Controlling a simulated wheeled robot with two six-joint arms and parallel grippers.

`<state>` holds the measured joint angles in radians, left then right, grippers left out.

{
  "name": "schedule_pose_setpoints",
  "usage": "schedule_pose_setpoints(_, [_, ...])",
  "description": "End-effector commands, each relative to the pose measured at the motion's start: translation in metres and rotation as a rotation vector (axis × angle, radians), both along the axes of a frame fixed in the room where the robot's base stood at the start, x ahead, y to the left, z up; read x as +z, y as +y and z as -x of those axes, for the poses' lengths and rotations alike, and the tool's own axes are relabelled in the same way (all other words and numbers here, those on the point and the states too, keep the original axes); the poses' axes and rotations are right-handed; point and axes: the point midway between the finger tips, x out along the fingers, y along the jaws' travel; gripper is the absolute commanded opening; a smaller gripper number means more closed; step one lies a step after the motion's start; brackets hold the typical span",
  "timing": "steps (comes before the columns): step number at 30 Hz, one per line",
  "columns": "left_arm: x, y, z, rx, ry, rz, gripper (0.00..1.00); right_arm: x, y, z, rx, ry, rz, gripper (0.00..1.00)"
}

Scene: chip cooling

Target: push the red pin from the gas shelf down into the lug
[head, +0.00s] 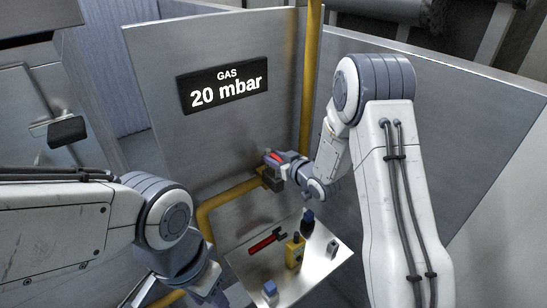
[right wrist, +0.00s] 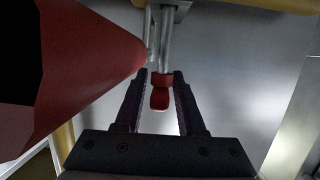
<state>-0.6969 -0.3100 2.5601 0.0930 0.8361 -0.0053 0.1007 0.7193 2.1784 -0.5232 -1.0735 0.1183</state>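My right gripper (head: 277,164) is at the valve on the yellow gas pipe, below the "20 mbar" display. In the right wrist view its two fingers (right wrist: 161,74) are apart. A small red piece (right wrist: 160,98), which looks like the red pin's head, is between them below a grey metal shaft, with narrow gaps on both sides. A red part (head: 274,157) shows beside this gripper in the head view; I cannot tell whether it is the pin or a valve handle. The lug is not clearly visible. My left gripper (head: 205,293) is low at the left, its fingers unclear.
A metal shelf (head: 318,268) holds a red tool with a black end (head: 265,241), a yellow block (head: 294,253) and small blue-topped items. The yellow pipe (head: 235,194) bends around behind it. A large red surface (right wrist: 90,55) is close at the wrist view's left.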

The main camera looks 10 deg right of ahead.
Motion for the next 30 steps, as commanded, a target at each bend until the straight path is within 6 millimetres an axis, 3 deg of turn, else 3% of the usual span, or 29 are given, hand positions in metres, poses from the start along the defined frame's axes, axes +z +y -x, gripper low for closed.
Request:
schedule_pose_setpoints(14, [-0.004, 0.000, 0.000, 0.009, 0.001, 0.000, 0.50, 0.002, -0.003, 0.007, -0.001, 0.000, 0.000, 0.60])
schedule_pose_setpoints(24, [-0.027, 0.000, 0.000, 0.007, 0.001, 0.000, 0.50, 0.019, -0.027, 0.065, -0.003, -0.002, 0.000, 0.60])
schedule_pose_setpoints(30, [-0.032, 0.000, 0.000, 0.006, 0.001, 0.000, 0.50, 0.027, -0.035, 0.088, -0.002, -0.001, 0.000, 0.60])
